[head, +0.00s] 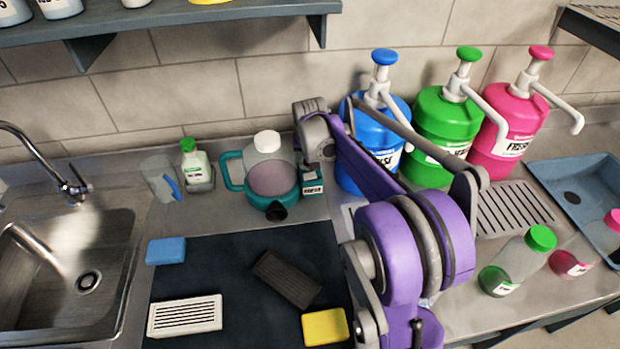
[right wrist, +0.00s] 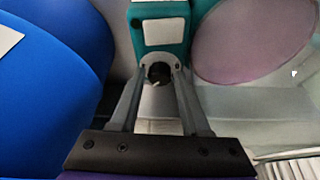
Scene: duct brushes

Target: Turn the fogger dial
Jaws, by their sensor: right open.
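The fogger (head: 270,180) stands at the back of the counter, with a teal base and handle, a round mauve-tinted tank and a white cap. A small teal box (head: 312,188) with a white label sits at its right side; it also shows at the top of the right wrist view (right wrist: 162,28). My right gripper (right wrist: 158,75) is open just at this box. Its fingertips lie either side of a pale round part with a dark centre (right wrist: 160,73), perhaps the dial; I cannot tell whether they touch it. In the head view my right arm partly hides this spot.
Blue (head: 368,135), green (head: 437,130) and pink (head: 515,125) pump jugs stand close on the right. A small green-capped bottle (head: 195,165) stands left of the fogger. The dark mat (head: 215,270) in front holds a brush, a sponge and other blocks. A sink (head: 70,270) is at left.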

